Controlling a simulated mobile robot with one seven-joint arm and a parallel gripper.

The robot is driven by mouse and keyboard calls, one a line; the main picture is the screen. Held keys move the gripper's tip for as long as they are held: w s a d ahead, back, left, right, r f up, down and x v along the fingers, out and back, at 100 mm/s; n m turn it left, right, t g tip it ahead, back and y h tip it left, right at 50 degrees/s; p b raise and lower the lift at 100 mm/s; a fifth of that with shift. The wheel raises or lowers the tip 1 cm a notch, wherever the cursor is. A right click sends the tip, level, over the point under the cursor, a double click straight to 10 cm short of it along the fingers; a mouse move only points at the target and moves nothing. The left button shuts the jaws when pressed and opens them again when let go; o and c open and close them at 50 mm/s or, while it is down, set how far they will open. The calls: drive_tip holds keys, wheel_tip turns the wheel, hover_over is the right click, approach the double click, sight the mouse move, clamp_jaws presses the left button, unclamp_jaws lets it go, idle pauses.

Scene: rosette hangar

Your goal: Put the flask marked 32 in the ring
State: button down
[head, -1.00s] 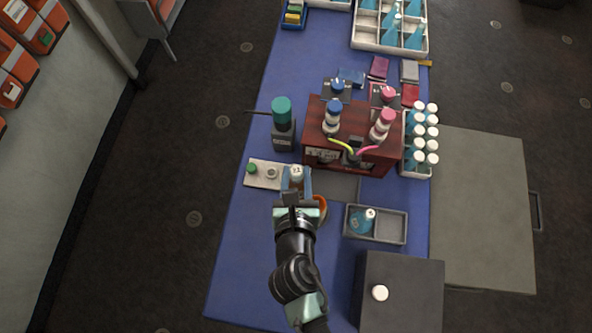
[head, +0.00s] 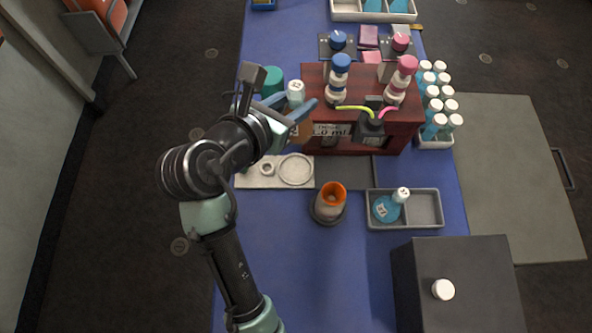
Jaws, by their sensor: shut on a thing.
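My gripper (head: 290,106) is shut on a white-capped flask (head: 296,90), with one blue finger on each side of it. The cap carries dark marks too small to read surely. My gripper holds it in front of the left part of the dark red wooden stand, and most of its body is hidden. A pale plate (head: 246,181) lies on the blue table below, with a large round ring (head: 296,169) and a smaller one (head: 267,169) on it; both look empty. Another flask (head: 386,209), with blue liquid and a marked white cap, lies tilted in a grey tray (head: 428,226).
An orange-rimmed cup (head: 333,192) stands in front of the plate. The wooden stand (head: 350,78) carries blue-capped and pink-capped bottles. White-capped bottles (head: 437,105) fill a rack at right. A dark box (head: 480,262) with a white knob stands front right.

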wheel_tip(320, 180, down, 18)
drive_tip(key=b, duration=0.4)
drive_tip(key=shift+r, duration=0.1)
drive_tip(key=c, duration=0.5)
unclamp_jaws()
